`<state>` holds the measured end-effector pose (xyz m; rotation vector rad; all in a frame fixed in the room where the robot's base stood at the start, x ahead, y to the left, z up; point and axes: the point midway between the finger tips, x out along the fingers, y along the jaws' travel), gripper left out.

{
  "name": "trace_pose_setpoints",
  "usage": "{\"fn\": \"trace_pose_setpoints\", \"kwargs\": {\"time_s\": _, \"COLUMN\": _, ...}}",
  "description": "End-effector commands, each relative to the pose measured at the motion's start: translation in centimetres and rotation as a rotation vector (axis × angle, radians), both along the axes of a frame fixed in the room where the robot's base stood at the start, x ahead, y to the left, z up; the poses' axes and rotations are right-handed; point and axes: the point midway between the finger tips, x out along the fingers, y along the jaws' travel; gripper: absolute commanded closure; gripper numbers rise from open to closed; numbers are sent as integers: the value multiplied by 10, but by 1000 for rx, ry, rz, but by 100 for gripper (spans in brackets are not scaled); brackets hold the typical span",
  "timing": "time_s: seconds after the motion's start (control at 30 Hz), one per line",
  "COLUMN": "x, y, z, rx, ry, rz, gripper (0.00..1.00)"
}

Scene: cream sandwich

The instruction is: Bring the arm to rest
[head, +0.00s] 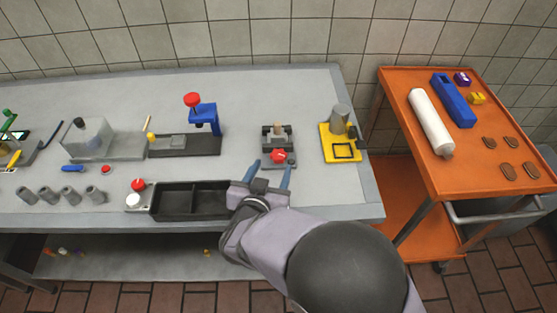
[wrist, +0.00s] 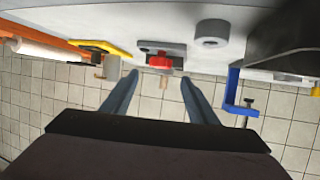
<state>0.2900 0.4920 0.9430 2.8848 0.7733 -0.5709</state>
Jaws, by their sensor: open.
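My gripper (head: 272,165) is open, its two blue-grey fingers apart, near the front of the grey workbench (head: 240,140). In the wrist view the fingers (wrist: 160,78) show with nothing between them. A small grey fixture with a red knob (head: 278,156) stands just beyond the fingertips in the head view. The red knob also shows in the wrist view (wrist: 160,61), beyond the gap between the fingers. I cannot tell the exact distance between fingertips and fixture. My wrist hides part of the bench's front edge.
A black two-compartment tray (head: 192,213) lies left of my gripper. A blue press (head: 206,117) stands behind it. A yellow plate (head: 328,143) bearing a grey cylinder (head: 340,117) is right. An orange cart (head: 465,165) holds a white roll (head: 430,120) and a blue block (head: 454,101).

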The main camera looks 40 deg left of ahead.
Motion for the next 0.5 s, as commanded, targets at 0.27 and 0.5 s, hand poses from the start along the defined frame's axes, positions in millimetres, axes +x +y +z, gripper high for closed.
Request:
{"fn": "trace_pose_setpoints", "kwargs": {"time_s": 0.27, "x": 12, "y": -4, "z": 2, "rx": 4, "ry": 23, "rz": -2, "gripper": 46}}
{"fn": "trace_pose_setpoints", "kwargs": {"time_s": 0.5, "x": 68, "y": -37, "z": 6, "rx": 10, "ry": 163, "rz": 0, "gripper": 46}}
